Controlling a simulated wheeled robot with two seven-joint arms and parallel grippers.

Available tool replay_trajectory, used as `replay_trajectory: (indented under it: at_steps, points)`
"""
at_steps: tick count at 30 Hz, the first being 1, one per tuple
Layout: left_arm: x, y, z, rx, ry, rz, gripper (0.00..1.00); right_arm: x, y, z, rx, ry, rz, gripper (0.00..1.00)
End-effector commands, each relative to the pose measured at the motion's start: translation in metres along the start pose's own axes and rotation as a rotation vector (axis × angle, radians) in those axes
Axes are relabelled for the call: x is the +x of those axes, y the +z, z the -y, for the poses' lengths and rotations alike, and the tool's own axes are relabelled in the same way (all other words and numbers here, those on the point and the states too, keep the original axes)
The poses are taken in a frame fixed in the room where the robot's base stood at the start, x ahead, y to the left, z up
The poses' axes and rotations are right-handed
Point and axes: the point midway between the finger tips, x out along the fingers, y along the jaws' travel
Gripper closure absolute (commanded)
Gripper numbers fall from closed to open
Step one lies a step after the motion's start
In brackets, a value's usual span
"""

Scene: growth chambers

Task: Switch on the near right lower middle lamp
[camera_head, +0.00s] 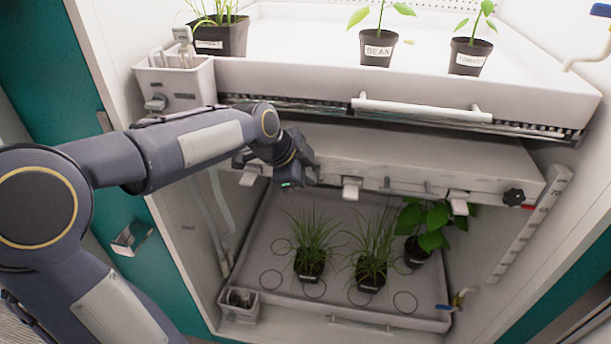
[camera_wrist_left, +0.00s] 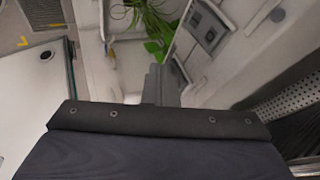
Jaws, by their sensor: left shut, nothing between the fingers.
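The lower lamp panel (camera_head: 430,160) is a pale board under the upper shelf. White tabs hang along its front edge: a left one (camera_head: 249,177), a middle one (camera_head: 351,188) and a right one (camera_head: 458,204). I cannot tell whether any lamp is lit. My right gripper is out of view.
The upper tray (camera_head: 300,80) holds potted plants and has a white handle (camera_head: 420,107). A black knob (camera_head: 513,197) sits at the panel's right end. Below, several pots stand in the lower tray (camera_head: 290,290). The chamber's side walls bound the space.

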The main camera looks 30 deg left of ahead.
Motion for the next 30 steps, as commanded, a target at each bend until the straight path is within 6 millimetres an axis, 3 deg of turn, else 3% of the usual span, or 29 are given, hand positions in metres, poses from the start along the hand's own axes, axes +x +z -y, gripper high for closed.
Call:
replay_trajectory:
  at_steps: [2, 30]
  points:
    - [0.005, 0.002, 0.000, 0.008, -0.022, -0.005, 1.00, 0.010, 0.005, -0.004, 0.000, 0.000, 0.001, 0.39]
    - [-0.012, -0.007, 0.008, 0.007, -0.021, -0.005, 1.00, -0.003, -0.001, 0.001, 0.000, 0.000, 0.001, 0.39]
